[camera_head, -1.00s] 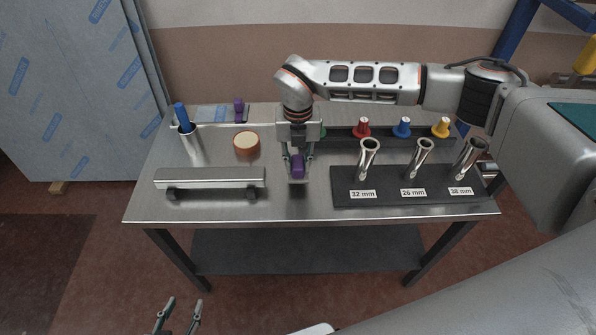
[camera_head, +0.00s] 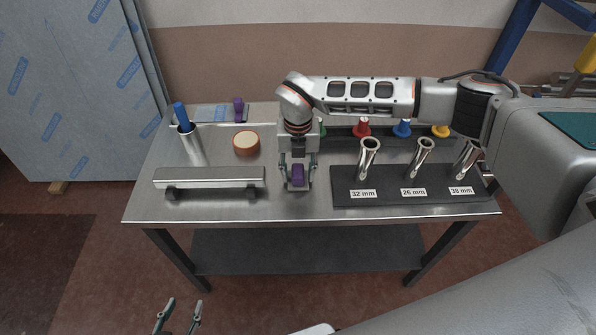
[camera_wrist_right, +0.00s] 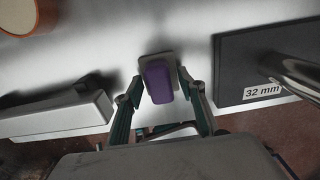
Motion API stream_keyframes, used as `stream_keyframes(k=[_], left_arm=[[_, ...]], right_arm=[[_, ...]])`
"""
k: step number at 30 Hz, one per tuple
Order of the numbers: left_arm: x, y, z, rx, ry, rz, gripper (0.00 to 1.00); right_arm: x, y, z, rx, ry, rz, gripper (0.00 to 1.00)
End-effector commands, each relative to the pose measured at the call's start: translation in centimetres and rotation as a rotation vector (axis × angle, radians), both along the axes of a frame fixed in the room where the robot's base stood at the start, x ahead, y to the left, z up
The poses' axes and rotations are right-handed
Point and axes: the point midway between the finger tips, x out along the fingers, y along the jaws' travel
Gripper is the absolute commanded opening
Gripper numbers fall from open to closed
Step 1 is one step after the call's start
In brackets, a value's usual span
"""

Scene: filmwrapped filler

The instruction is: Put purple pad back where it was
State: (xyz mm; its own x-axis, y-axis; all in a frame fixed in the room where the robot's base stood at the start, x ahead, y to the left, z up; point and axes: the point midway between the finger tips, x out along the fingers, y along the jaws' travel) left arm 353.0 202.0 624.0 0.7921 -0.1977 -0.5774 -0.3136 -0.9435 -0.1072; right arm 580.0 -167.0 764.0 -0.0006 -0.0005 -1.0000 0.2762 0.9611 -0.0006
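The purple pad (camera_head: 298,175) is on the steel table's front middle, between the long block and the black tube stand. In the right wrist view the pad (camera_wrist_right: 158,82) shows a pale grey plate at its far end. My right gripper (camera_head: 298,183) is over it, with one finger on each side. The fingers stand wider than the pad, with small gaps showing, so the gripper looks open. Whether the pad rests fully on the table is hard to tell. My left gripper (camera_head: 181,312) is open and empty, low in front of the table.
A metal bar on black feet (camera_head: 210,177) lies left of the pad. The black stand (camera_head: 415,187) with labelled tubes is at right. A tape roll (camera_head: 246,143), a cup with a blue handle (camera_head: 190,145), another purple piece (camera_head: 239,110) and coloured plugs (camera_head: 362,127) stand behind.

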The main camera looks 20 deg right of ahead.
Motion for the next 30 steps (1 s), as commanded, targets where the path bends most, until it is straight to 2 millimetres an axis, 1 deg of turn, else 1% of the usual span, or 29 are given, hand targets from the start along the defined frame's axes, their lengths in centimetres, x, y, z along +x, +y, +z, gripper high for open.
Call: stream_keyframes(k=[4, 7, 11, 15, 21, 25, 30], left_arm=[[0.0, 0.0, 0.1, 0.0, -0.001, 0.0, 0.4], [0.1, 0.0, 0.2, 0.001, -0.002, 0.0, 0.4], [0.1, 0.0, 0.4, 0.0, -0.003, 0.0, 0.4], [0.2, 0.0, 0.6, 0.0, -0.004, 0.0, 0.4], [0.2, 0.0, 0.7, 0.0, -0.004, 0.0, 0.4], [0.2, 0.0, 0.7, 0.0, -0.005, 0.0, 0.4], [0.2, 0.0, 0.7, 0.0, -0.004, 0.0, 0.4]], right_arm=[[0.1, 0.0, 0.6, 0.0, -0.002, 0.0, 0.4], [0.1, 0.0, 1.8, 0.001, -0.004, 0.001, 0.4], [0.2, 0.0, 4.4, 0.001, -0.005, 0.001, 0.4], [0.2, 0.0, 7.3, 0.001, -0.005, 0.0, 0.4], [0.1, 0.0, 10.6, 0.0, -0.003, 0.0, 0.4], [0.1, 0.0, 11.9, -0.001, -0.002, 0.001, 0.4], [0.0, 0.0, 12.4, 0.0, 0.0, 0.001, 0.4]])
